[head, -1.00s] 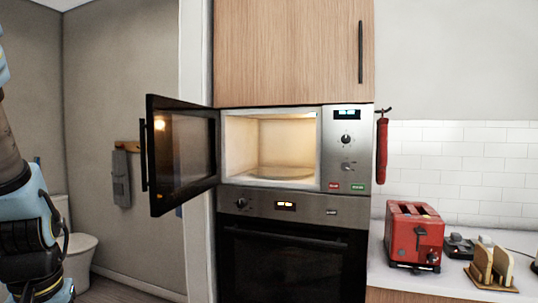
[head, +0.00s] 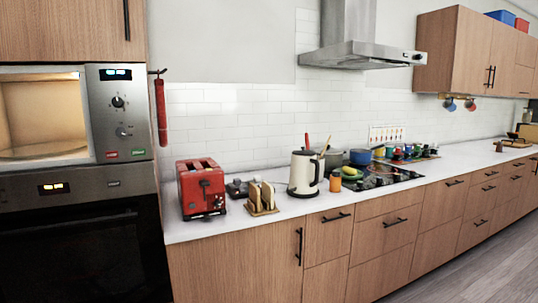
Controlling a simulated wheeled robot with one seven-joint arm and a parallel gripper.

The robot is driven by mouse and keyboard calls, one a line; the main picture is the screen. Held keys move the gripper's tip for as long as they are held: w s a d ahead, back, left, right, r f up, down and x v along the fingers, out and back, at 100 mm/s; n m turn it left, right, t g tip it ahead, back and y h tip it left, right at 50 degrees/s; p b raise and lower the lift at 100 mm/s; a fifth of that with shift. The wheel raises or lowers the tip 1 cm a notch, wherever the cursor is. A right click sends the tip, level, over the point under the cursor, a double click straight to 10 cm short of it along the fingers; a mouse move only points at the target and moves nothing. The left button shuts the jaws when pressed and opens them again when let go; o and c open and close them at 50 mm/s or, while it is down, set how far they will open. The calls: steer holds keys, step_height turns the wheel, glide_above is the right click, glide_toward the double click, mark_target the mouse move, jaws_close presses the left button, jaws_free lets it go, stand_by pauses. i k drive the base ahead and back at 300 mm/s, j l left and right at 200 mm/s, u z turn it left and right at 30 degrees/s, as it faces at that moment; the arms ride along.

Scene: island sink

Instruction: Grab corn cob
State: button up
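I cannot make out a corn cob for certain. A small yellow and green item (head: 350,172) lies on the counter behind an orange jar (head: 335,182), to the right of the kettle. It is too small to tell whether it is the corn cob. My gripper is not in view.
A lit microwave (head: 42,115) sits above an oven at the left. Along the white counter (head: 290,208) stand a red toaster (head: 202,188), a bread rack (head: 262,196), a cream kettle (head: 304,173), a blue pot (head: 361,156) and a hob. Grey floor (head: 480,260) is clear at the right.

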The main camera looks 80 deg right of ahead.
mark_target(347, 170)
steer(key=k+l, duration=0.1)
steer(key=l, duration=0.25)
steer(key=k+l, duration=0.1)
steer(key=l, duration=0.25)
steer(key=k+l+u, duration=0.1)
steer(key=l, duration=0.25)
steer(key=k+l, duration=0.1)
steer(key=l, duration=0.25)
steer(key=k+l, duration=0.15)
steer(key=l, duration=0.2)
steer(key=k+l+u, duration=0.3)
steer(key=k+l, duration=0.45)
steer(key=l, duration=0.2)
steer(key=k+l+u, duration=0.35)
steer(key=k+l, duration=0.45)
steer(key=k+l+u, duration=0.25)
steer(key=k, duration=0.75)
steer(key=k+u, duration=0.25)
steer(key=k, duration=0.75)
steer(key=k+l+u, duration=0.1)
steer(key=k+l, duration=0.85)
steer(key=k+j, duration=0.05)
steer(key=k, duration=0.05)
